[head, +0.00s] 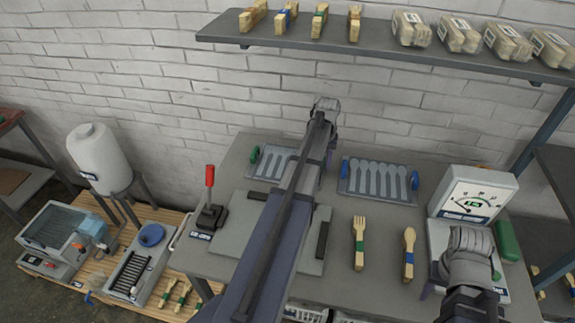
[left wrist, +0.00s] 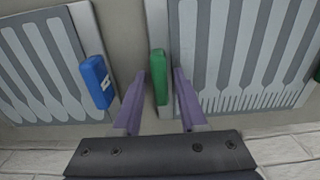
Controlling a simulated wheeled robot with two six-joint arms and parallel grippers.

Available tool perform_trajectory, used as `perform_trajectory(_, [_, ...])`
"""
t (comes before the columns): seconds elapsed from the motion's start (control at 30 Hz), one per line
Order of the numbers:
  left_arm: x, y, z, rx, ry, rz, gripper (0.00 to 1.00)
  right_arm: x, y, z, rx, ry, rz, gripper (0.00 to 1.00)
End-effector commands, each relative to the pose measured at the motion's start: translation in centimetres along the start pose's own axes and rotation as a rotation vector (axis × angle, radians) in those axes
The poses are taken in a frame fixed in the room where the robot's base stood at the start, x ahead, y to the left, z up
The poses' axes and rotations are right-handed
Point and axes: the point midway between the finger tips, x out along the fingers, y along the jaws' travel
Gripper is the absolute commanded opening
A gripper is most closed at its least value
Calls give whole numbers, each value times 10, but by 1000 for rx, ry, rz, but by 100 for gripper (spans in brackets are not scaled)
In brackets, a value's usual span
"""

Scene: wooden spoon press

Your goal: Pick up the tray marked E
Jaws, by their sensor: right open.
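Two grey trays stand side by side at the back of the table. The fork tray (head: 272,164) has green handles, and the spoon tray (head: 377,181) has blue handles. In the left wrist view the fork tray (left wrist: 240,55) is at right and the spoon tray (left wrist: 38,65) at left. No letter E is legible on either. My left gripper (left wrist: 158,105) is open, its fingers on either side of the fork tray's green handle (left wrist: 159,75), with gaps showing. In the head view my left arm partly hides the fork tray. My right gripper (head: 468,245) is open by the dial scale; its fingertips are mostly hidden.
A wooden fork (head: 359,243) and a wooden spoon (head: 409,252) lie on the table. The dial scale (head: 471,200) stands at right, the red-handled lever (head: 209,205) at left. A shelf (head: 380,48) with bundles hangs above. The spoon tray's blue handle (left wrist: 97,82) is close to my left gripper.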

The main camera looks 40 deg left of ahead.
Motion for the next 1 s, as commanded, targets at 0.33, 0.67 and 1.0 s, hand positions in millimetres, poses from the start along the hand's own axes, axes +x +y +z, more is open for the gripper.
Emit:
perform_trajectory(0.33, [0, 0, 0, 0, 0, 0, 1, 0, 0, 0, 0, 0, 0, 50])
perform_trajectory(0.67, [0, 0, 0, 0, 0, 0, 0, 0, 0, 0, 0, 0, 0, 50])
perform_trajectory(1.0, [0, 0, 0, 0, 0, 0, 0, 0, 0, 0, 0, 0, 0, 50])
